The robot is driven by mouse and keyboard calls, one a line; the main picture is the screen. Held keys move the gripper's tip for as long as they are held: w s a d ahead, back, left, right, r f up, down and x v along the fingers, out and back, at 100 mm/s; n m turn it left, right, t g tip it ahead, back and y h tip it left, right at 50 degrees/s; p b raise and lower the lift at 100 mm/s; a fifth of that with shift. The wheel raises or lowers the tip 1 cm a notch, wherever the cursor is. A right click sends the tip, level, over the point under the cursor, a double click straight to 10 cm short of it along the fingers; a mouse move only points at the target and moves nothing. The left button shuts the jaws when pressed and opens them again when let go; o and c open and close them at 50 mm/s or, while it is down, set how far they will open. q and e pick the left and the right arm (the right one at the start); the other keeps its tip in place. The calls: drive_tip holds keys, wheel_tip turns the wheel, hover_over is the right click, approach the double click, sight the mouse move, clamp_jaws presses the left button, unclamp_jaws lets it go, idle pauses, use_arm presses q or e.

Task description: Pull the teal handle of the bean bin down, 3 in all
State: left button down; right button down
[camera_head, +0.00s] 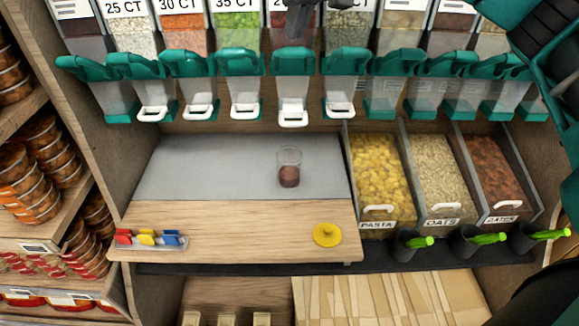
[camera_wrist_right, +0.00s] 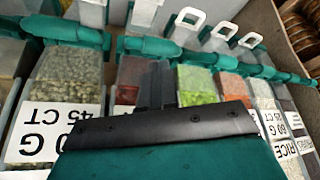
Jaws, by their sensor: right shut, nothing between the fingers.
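The bean bin (camera_head: 280,22) is the dark red one in the back row, partly hidden by my right gripper (camera_head: 306,20). Its teal handle (camera_head: 293,60) is at the bin's lower front, above a white pull loop (camera_head: 293,115). My right gripper is shut and empty, in front of the bin and above the teal handle; contact cannot be told. In the right wrist view, the dark fingers (camera_wrist_right: 160,85) point towards the teal handle (camera_wrist_right: 148,47), beside the red beans (camera_wrist_right: 128,78). A clear cup (camera_head: 289,168) with dark red contents stands below the bin. My left gripper is not in view.
Other bins with teal handles stand on both sides. Open bins of pasta (camera_head: 380,175), oats (camera_head: 440,172) and dates (camera_head: 497,165) sit at the right. A yellow disc (camera_head: 327,235) and a clip tray (camera_head: 150,240) lie on the wooden counter. The grey mat (camera_head: 215,165) is mostly clear.

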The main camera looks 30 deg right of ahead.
drive_tip(key=shift+f, duration=0.1)
drive_tip(key=shift+f+b, duration=0.45)
drive_tip(key=shift+f, duration=0.35)
drive_tip(key=shift+s+r, duration=0.1)
drive_tip(key=f+b, duration=0.2)
drive_tip(key=f, duration=0.1)
drive_tip(key=f+b, duration=0.1)
drive_tip(key=shift+s+a+f, duration=0.25)
drive_tip(key=shift+s+f, duration=0.05)
drive_tip(key=shift+s, duration=0.1)
idle(0.5)
